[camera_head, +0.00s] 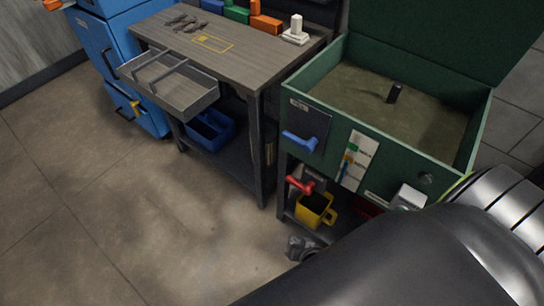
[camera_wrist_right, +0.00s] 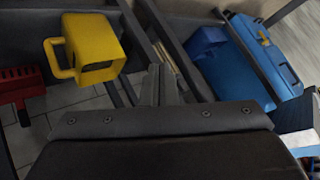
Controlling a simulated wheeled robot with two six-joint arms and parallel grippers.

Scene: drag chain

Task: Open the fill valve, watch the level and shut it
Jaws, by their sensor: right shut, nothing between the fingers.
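An open green tank (camera_head: 325,88) stands at the right with murky brown contents and a short black post inside. A blue lever (camera_head: 300,141) sits on a dark plate on its front, and a red lever (camera_head: 300,185) sits lower. A white level strip (camera_head: 358,160) with coloured marks is right of the blue lever. A yellow jug (camera_head: 312,208) stands below the red lever; it also shows in the wrist view (camera_wrist_right: 95,42). My right gripper (camera_wrist_right: 160,85) is shut and empty, apart from the jug. My left gripper is out of view.
A workbench (camera_head: 200,45) with an open drawer (camera_head: 180,90) stands left of the tank, a blue bin (camera_head: 208,130) on its lower shelf. A blue cabinet (camera_head: 125,60) is farther left. My right arm covers the lower right.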

